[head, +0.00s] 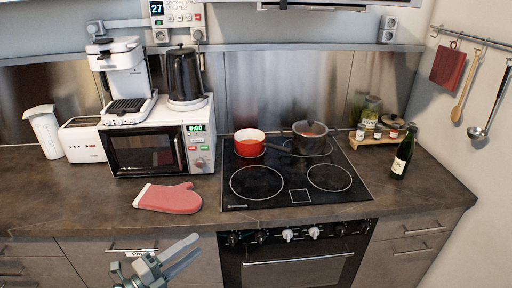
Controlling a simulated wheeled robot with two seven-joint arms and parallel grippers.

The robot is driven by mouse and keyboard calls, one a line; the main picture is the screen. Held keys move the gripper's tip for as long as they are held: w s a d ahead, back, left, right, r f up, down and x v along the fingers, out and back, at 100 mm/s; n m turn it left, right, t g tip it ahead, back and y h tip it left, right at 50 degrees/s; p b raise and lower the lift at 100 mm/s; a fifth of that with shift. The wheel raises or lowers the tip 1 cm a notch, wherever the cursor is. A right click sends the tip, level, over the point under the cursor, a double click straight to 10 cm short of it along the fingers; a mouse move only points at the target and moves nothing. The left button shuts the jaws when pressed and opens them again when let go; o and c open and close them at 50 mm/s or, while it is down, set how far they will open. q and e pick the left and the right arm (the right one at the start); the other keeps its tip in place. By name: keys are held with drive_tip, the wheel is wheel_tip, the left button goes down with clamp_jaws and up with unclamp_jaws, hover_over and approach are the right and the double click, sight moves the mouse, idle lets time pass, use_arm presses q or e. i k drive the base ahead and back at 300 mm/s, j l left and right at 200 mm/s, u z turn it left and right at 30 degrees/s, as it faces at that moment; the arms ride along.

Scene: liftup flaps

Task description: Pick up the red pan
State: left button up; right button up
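A red pan (249,144) with a pale inside sits on the back left burner of the black hob. My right gripper is not in view.
A dark grey pot (309,137) stands right of the pan. A microwave (147,151) stands left of the hob, with a red oven mitt (168,198) in front. A bottle (403,154) stands at right. The front burners are clear.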

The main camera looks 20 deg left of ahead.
sight(254, 149)
drive_tip(key=i, duration=1.5)
